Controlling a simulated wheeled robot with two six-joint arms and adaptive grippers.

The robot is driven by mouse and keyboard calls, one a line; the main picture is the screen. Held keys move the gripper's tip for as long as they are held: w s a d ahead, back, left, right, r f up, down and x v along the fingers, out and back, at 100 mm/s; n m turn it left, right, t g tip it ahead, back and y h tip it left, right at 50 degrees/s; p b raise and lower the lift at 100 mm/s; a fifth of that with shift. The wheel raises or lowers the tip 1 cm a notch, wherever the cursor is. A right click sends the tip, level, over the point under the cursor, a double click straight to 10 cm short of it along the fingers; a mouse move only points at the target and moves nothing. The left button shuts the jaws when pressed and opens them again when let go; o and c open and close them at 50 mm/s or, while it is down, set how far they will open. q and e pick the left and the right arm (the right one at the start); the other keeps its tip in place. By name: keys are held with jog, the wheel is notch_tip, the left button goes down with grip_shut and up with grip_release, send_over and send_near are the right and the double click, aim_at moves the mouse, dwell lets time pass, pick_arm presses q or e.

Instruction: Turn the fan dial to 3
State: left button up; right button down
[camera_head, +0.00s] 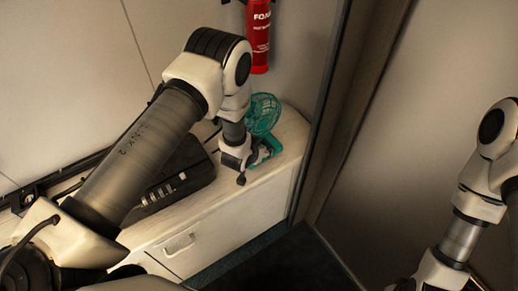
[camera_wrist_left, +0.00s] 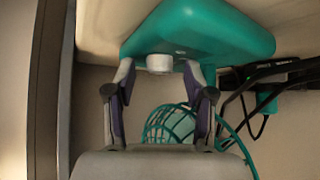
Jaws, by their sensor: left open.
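A teal fan (camera_head: 264,113) stands on the white cabinet top at the far end, partly hidden by my left arm in the head view. In the left wrist view its teal base (camera_wrist_left: 205,32) fills the upper middle, with the wire cage (camera_wrist_left: 172,122) below it. The white round dial (camera_wrist_left: 160,63) sits on the base's edge. My left gripper (camera_wrist_left: 158,72) is open, its two fingers on either side of the dial. In the head view the left gripper (camera_head: 241,172) is at the fan's base. I cannot read the dial's setting. My right gripper is not visible.
A black case (camera_head: 180,180) lies on the white cabinet (camera_head: 230,215) beneath my left arm. A red extinguisher (camera_head: 258,38) hangs on the wall behind the fan. Black cables (camera_wrist_left: 262,90) run beside the fan. A dark door frame (camera_head: 335,110) stands right of the cabinet.

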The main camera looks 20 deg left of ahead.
pick_arm(q)
jog(key=v, duration=1.2)
jog(key=shift+w, duration=0.1)
